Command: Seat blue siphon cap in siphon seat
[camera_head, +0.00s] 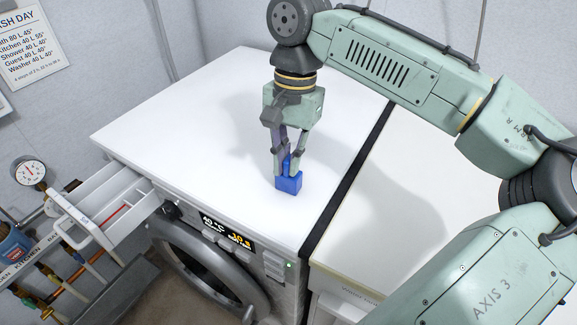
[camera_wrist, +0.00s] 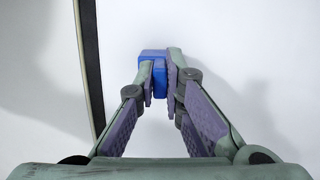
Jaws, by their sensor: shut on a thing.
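The blue siphon cap (camera_head: 289,183) is a small blue block with a narrower upright part on top. My gripper (camera_head: 288,165) points down over the white washer top and is shut on the cap's upper part. The wrist view also shows the cap (camera_wrist: 153,56) between the two fingertips of my gripper (camera_wrist: 160,75). The cap is at or just above the washer top; I cannot tell whether it touches. The open detergent drawer (camera_head: 100,203) sticks out at the left of the washer front, with a red strip inside. I cannot make out the siphon seat for certain.
The white washer top (camera_head: 170,120) is otherwise clear. A dark gap (camera_head: 345,185) separates it from the white surface at right.

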